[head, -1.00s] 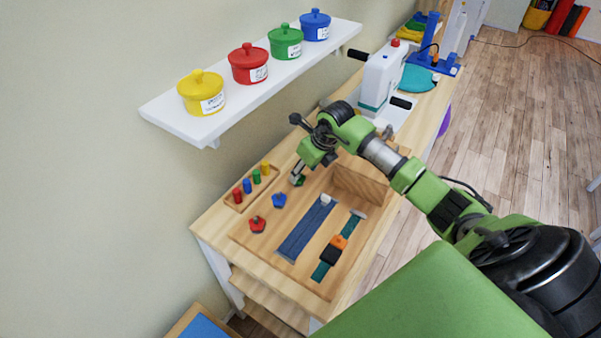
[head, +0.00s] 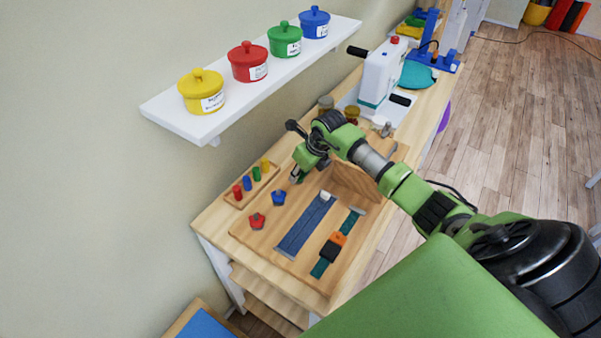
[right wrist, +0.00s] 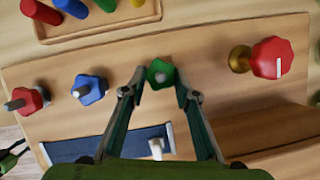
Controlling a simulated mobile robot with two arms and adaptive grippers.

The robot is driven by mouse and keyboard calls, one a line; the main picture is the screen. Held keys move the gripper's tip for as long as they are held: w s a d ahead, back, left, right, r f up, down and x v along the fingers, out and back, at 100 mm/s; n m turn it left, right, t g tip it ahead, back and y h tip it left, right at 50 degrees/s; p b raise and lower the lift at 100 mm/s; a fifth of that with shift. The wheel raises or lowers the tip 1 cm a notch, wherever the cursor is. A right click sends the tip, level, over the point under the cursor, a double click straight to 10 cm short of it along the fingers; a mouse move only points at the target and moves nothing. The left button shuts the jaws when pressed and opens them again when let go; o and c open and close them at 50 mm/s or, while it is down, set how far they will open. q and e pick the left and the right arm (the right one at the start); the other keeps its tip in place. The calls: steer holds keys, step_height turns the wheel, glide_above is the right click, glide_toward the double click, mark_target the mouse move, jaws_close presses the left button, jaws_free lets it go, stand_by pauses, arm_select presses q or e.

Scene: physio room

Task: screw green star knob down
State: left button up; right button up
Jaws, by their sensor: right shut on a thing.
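The green star knob (right wrist: 160,73) sits on the wooden board (right wrist: 120,122), with a grey stud end showing at its centre. My right gripper (right wrist: 161,88) is shut on the knob, one fingertip on each side. In the head view my right gripper (head: 297,177) points down at the board's back edge and mostly hides the knob. Whether the knob touches the board is hidden. A green and black part, possibly my left gripper (right wrist: 10,154), shows at the lower left of the right wrist view; its jaws are unclear.
Blue (head: 279,198) and red (head: 257,221) star knobs are on the board. A peg rack (head: 251,187) stands behind. A wooden upright (head: 354,180) and a larger red knob (right wrist: 272,58) are right of the gripper. A white shelf (head: 255,85) hangs above.

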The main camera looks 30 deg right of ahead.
steer(key=shift+m, duration=0.3)
